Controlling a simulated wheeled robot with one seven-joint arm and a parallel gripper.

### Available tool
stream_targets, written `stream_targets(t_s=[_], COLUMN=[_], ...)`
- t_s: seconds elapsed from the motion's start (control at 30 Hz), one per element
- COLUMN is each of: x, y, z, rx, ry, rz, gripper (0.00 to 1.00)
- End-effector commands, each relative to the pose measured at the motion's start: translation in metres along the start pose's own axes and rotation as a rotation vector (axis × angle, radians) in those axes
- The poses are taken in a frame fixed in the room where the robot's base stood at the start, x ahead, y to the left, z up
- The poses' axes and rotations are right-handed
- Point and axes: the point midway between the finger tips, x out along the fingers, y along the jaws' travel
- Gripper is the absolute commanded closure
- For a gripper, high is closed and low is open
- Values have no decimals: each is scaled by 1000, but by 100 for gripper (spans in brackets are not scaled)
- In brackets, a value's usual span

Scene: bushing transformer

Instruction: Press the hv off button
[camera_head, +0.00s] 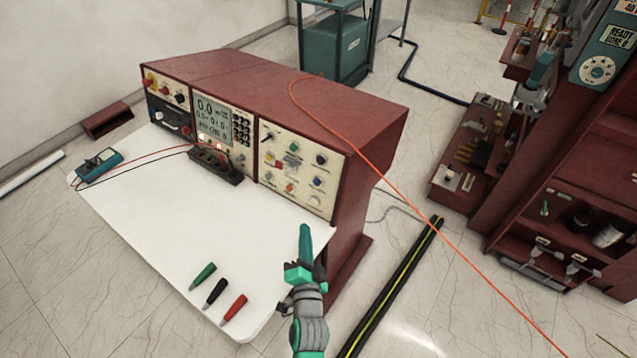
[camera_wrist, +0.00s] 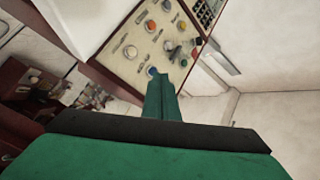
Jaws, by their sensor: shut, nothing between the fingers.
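The red console (camera_head: 330,105) carries a cream control panel (camera_head: 297,200) with several coloured buttons and knobs. The panel also shows in the wrist view (camera_wrist: 140,38). A red control (camera_head: 278,165), a green one (camera_head: 292,146) and an orange one (camera_head: 290,187) stand out. The labels are too small to read, so I cannot tell which is the hv off button. My gripper (camera_head: 305,227) is shut and empty, in front of and below the panel. In the wrist view its fingertips (camera_wrist: 160,80) overlap the picture near a blue button (camera_wrist: 152,71); contact cannot be told.
A white worktop (camera_head: 160,220) extends before the console. Green (camera_head: 203,276), black (camera_head: 215,291) and red (camera_head: 233,309) probes lie near its front edge. A multimeter (camera_head: 100,166) lies at left. An orange cable (camera_head: 400,207) crosses to the right. Red shelving (camera_head: 560,205) stands right.

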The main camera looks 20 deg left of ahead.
Motion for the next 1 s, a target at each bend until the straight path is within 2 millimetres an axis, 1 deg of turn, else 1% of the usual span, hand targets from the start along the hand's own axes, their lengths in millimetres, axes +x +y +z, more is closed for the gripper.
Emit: stream_targets(t_s=[0.03,0.1,0.2,0.3,0.4,0.77,0.87,1.0], x=[18,36,54,63,67,68,71,82], y=[-13,-26,-40,-47,-49,-45,-43,-37], z=[2,4,7,7,4,0,-1,-6], rx=[32,72,114,139,147,147,148,147], ry=[-13,-30,-50,-57,-57,-51,-52,-52], rz=[-26,-48,-68,-79,-80,-77,-77,-78], gripper=[100,100,100,100,100,100,100,100])
